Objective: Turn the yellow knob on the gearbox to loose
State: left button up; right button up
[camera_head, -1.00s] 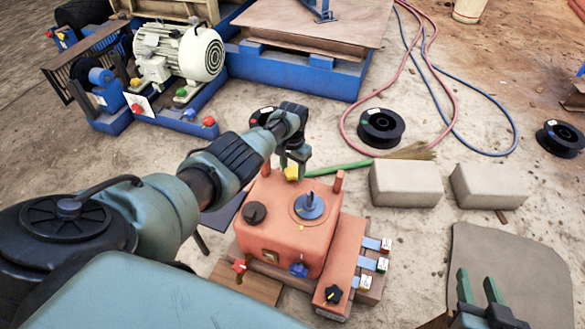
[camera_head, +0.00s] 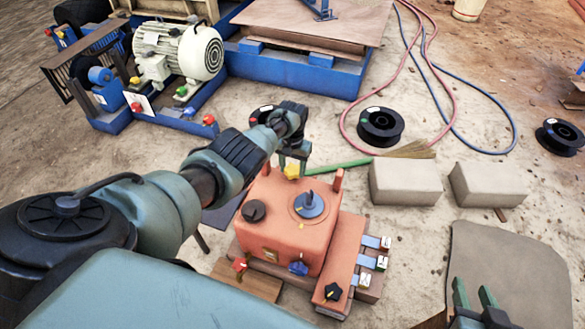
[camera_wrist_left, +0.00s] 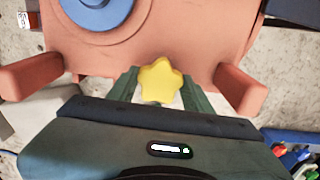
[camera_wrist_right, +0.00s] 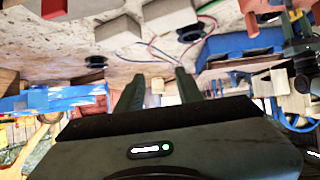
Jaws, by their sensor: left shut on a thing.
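The orange gearbox (camera_head: 285,240) stands in the lower middle of the head view. The yellow star-shaped knob (camera_head: 291,171) is at its far edge; in the left wrist view the knob (camera_wrist_left: 160,80) sits between my fingers. My left gripper (camera_head: 292,165) is shut on the yellow knob, its fingers on both sides of it. My right gripper (camera_head: 475,297) is at the lower right of the head view, away from the gearbox. In the right wrist view its fingers (camera_wrist_right: 155,92) are apart with nothing between them.
A black knob (camera_head: 254,211), a blue disc with a pointer (camera_head: 309,204), a red knob (camera_head: 239,265) and a blue knob (camera_head: 299,268) are on or beside the gearbox. Two pale blocks (camera_head: 405,182) lie to the right. A black spool (camera_head: 380,127) and hoses lie behind.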

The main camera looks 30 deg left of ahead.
aim_at(293, 170)
pick_arm(q)
jog(key=o, duration=1.4)
jog(key=shift+c, duration=0.2)
notch_tip(293, 170, up, 3)
jog(key=shift+f+p, duration=0.1)
jog(key=shift+p, duration=1.1)
notch_tip(293, 170, up, 2)
jog(key=shift+r+p, duration=0.2)
jog(key=shift+p, duration=0.8)
jog(key=shift+r+p, duration=0.55)
jog(key=shift+r, duration=0.75)
pick_arm(e)
jog(key=s+d+f+g+h, duration=0.2)
jog(key=s+d+f+g, duration=0.2)
jog(key=s+f+g, duration=0.4)
jog(key=shift+s+d+f, duration=0.15)
jog(key=shift+s, duration=2.05)
